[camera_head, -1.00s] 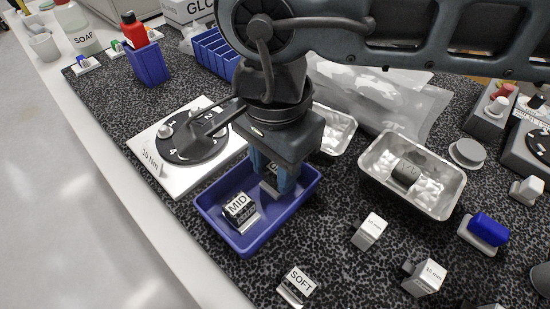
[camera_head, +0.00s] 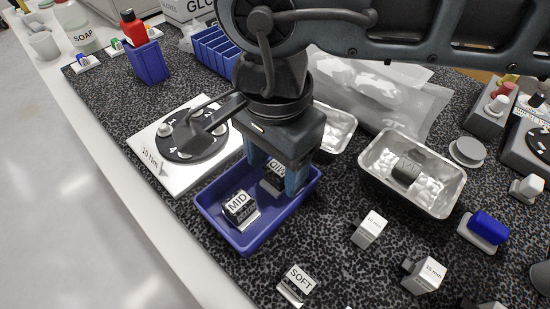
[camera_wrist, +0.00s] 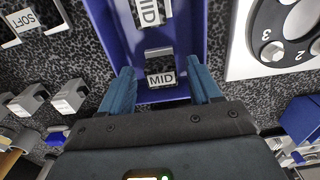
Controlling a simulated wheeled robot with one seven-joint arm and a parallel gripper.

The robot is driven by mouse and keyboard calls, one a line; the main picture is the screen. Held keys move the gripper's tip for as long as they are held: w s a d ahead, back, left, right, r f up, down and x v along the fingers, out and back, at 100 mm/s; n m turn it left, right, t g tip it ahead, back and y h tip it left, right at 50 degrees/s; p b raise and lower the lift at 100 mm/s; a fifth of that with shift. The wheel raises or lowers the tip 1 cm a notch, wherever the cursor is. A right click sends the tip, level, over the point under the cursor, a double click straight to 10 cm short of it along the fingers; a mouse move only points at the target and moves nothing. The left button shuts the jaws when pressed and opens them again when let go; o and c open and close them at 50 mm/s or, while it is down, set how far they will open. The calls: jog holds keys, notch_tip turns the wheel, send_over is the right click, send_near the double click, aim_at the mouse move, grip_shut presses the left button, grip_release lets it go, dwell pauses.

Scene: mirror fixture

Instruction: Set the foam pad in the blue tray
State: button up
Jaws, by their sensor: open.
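One MID block (camera_head: 239,208) sits in the near-left part. The other MID block (camera_head: 271,184) is at the far-right end, between my open fingers, partly hidden by them. In the wrist view my gripper (camera_wrist: 160,70) has a finger on each side of this MID block (camera_wrist: 160,66), with gaps showing beside it. A block labelled "SOFT" (camera_head: 296,284) is outside the tray. No label reads foam pad, so I cannot tell which is which.
A round dial plate (camera_head: 160,172) lies close left of the tray. A clear bag (camera_head: 405,105) lies behind.

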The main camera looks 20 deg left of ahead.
aim_at(275, 171)
notch_tip(275, 171, up, 12)
jog(key=b, duration=0.1)
dwell(0.6)
